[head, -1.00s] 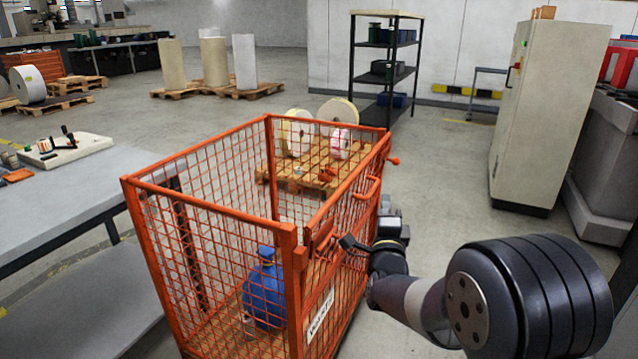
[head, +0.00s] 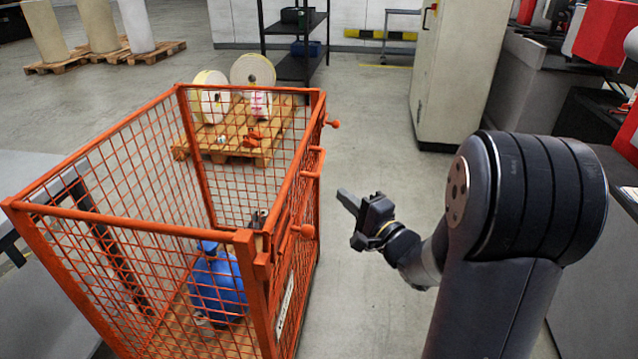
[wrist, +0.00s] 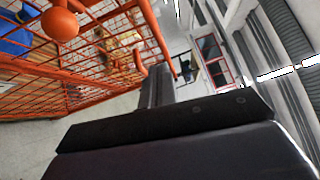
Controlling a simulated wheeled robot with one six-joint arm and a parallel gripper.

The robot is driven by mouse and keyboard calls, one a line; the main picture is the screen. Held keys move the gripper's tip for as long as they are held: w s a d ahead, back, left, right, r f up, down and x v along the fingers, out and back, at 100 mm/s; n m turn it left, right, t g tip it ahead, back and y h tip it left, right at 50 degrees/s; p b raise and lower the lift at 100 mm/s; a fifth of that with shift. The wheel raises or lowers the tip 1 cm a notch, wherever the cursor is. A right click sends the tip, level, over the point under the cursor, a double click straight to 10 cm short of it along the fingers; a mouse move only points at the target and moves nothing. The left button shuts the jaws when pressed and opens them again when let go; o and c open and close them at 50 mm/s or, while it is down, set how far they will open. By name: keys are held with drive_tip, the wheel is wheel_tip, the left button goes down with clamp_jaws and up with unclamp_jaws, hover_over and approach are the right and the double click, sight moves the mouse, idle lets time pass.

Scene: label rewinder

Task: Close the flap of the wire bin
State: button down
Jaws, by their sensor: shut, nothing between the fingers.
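The orange wire bin (head: 185,90) stands at the left of the head view, open at the top. Its flap (head: 290,205) is on the right side and stands upright, roughly in line with that side; whether it is latched I cannot tell. The flap's handle (head: 314,163) sticks out. One orange knob (head: 304,231) is at the near end and another (head: 334,124) at the far end. The near knob is large in the wrist view (wrist: 60,25). My gripper (head: 346,200) is shut and empty, right of the flap and apart from it.
A blue container (head: 218,285) lies inside the bin. A pallet with rolls (head: 240,140) stands behind it. A pale cabinet (head: 455,75) and a shelf rack (head: 292,40) are at the back. Floor right of the bin is clear around my gripper.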

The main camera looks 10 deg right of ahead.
approach(295, 165)
drive_tip(key=w+d, duration=0.1)
drive_tip(key=w, duration=0.3)
drive_tip(key=shift+w+a+r, duration=0.1)
drive_tip(key=shift+w+a, duration=0.15)
drive_tip(key=shift+a, duration=0.35)
drive_tip(key=shift+w+a+f, duration=0.1)
drive_tip(key=shift+w+a, duration=0.2)
drive_tip(key=shift+a, duration=0.3)
drive_tip(key=shift+w+a+r, duration=0.1)
drive_tip(key=shift+w+a, duration=0.15)
drive_tip(key=shift+a, duration=0.3)
drive_tip(key=shift+a+r, duration=0.15)
drive_tip(key=shift+a, duration=0.1)
drive_tip(key=shift+w+a+r+n+g+h+p, duration=0.1)
drive_tip(key=shift+w+a+n+g+p, duration=0.1)
drive_tip(key=shift+a+p, duration=0.3)
drive_tip(key=shift+w+a+r+n+g+h+p, duration=0.15)
drive_tip(key=shift+w+a+n+p, duration=0.1)
drive_tip(key=shift+a, duration=0.45)
drive_tip(key=shift+w+a+n+g+h+p, duration=0.15)
drive_tip(key=shift+a+p, duration=0.25)
drive_tip(key=shift+a, duration=0.2)
drive_tip(key=shift+a, duration=0.1)
